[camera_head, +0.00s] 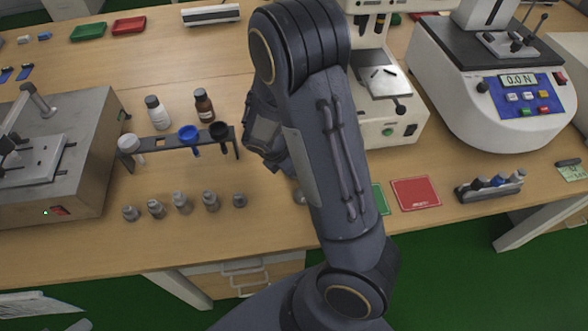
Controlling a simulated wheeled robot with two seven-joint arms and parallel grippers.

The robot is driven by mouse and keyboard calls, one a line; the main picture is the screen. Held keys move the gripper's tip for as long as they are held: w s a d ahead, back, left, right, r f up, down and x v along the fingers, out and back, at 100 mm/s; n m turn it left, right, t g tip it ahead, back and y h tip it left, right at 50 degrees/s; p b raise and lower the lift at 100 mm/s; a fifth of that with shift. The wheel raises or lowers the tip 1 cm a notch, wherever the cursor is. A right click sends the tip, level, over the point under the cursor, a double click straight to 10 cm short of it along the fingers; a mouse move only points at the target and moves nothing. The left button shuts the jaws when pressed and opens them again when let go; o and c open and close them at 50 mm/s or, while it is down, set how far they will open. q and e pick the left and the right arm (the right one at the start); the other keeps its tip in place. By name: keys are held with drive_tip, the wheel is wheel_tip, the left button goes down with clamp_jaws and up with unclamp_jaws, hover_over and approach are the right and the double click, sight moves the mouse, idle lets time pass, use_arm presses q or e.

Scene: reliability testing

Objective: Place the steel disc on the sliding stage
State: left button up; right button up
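One arm of mine, which I take as the left, rises from the bottom middle and bends over the table. Its dark wrist end (266,142) hangs right of the small bottle rack. The fingertips are hidden behind the arm, so I cannot see whether the gripper is open or holds anything. My other gripper is out of view. I cannot make out the steel disc for certain; a small grey rounded piece (300,197) shows partly behind the arm. I cannot tell which surface is the sliding stage; one bench machine has a flat metal plate (382,82).
A grey machine (75,150) stands at left. A rack (165,145) holds cups, with bottles (204,105) behind and several small metal weights (182,203) in front. A force tester (500,110) stands at right. A red mat (416,193) and green mat (379,199) lie near the front edge.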

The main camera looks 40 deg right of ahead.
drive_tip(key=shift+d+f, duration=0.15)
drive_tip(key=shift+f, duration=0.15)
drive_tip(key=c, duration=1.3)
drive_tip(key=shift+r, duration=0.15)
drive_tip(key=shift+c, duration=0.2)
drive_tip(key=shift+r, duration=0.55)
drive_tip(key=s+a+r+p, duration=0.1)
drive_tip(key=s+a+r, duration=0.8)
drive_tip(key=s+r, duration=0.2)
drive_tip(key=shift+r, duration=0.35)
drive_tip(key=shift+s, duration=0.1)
